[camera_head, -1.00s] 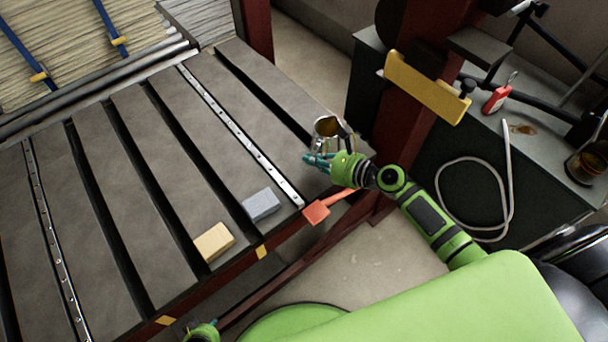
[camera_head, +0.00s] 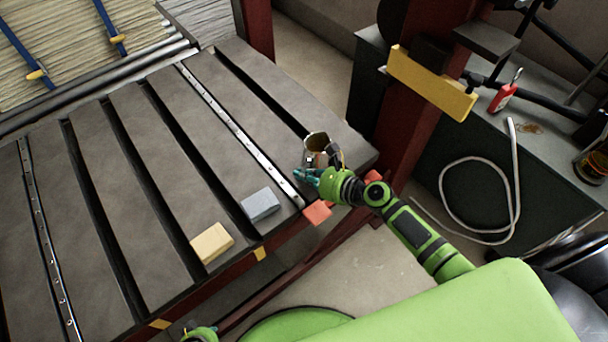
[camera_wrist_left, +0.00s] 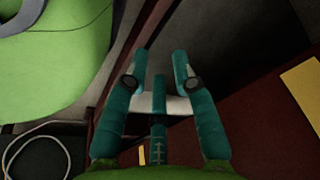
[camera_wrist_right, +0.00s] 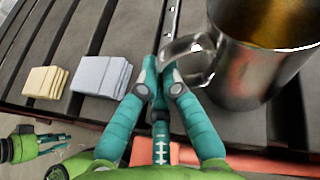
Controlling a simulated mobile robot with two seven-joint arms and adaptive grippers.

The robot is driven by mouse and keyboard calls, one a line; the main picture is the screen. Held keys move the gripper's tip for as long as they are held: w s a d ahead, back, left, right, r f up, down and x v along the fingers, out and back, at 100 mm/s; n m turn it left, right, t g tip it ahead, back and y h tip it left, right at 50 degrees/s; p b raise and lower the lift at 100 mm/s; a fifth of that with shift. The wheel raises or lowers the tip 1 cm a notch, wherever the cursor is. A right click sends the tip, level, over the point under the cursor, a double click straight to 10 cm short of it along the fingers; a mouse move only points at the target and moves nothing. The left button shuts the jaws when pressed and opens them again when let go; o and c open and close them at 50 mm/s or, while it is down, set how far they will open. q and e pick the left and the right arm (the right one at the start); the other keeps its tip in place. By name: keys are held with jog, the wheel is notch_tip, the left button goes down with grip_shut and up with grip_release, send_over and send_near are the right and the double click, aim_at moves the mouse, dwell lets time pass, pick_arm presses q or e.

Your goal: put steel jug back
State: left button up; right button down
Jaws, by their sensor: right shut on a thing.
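The steel jug (camera_head: 316,143) is shiny metal with an amber-brown inside, upright near the right end of the dark slotted table (camera_head: 130,120). It fills the upper right of the right wrist view (camera_wrist_right: 262,75). My right gripper (camera_head: 308,175) is shut on the jug's handle, which shows between its fingertips in the right wrist view (camera_wrist_right: 157,72). I cannot tell whether the jug's base touches the table. My left gripper (camera_wrist_left: 160,62) is open and empty, low beside the table. Only part of its arm shows at the bottom of the head view.
A yellow block stack (camera_head: 212,242) and a blue-grey one (camera_head: 260,204) lie near the table's front edge. An orange-red piece (camera_head: 317,212) juts at that edge. A dark red post (camera_head: 408,125) with a yellow plate (camera_head: 432,83) stands at right. The table's middle is clear.

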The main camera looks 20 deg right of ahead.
jog(key=shift+r, duration=0.1)
jog(key=shift+f, duration=0.2)
jog(key=c, duration=1.4)
grip_release()
